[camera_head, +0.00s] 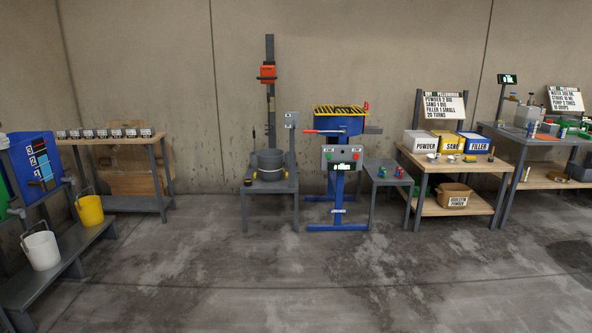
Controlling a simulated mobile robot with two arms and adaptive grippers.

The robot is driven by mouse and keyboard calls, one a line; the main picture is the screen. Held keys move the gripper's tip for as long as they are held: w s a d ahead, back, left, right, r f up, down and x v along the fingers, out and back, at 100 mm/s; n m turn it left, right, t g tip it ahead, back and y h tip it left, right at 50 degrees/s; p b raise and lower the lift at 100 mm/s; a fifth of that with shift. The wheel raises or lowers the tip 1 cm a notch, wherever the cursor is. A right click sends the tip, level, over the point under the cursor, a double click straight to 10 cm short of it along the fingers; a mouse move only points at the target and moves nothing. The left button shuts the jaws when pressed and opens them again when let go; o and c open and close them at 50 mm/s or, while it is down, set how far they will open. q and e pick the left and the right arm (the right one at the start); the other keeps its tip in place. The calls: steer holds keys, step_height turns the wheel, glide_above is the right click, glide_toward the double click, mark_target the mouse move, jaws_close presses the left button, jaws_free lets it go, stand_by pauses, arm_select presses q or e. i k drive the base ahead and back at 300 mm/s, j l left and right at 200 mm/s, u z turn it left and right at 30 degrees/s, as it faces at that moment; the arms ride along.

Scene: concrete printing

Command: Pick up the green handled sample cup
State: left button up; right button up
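No cup with a clearly green handle can be made out at this distance. Small coloured items stand on the small grey table (386,181) right of the blue machine: a green and blue one (382,171) and a red and teal one (399,173). They are too small to tell whether either is a sample cup. A row of several small light containers (104,133) stands on the wooden-topped table at the left; no handle colour shows. Neither of my grippers is in view.
A blue machine (338,125) and a grey mixer stand (269,185) stand at the back wall. A wooden bench (455,162) holds powder, sand and filler bins at the right. White (41,250) and yellow (90,211) buckets stand left. The concrete floor (300,285) in front is clear.

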mark_target(382, 170)
steer(key=i+l+z, duration=0.1)
steer(key=i+z, duration=0.25)
steer(key=i, duration=3.15)
steer(key=l+z, duration=0.05)
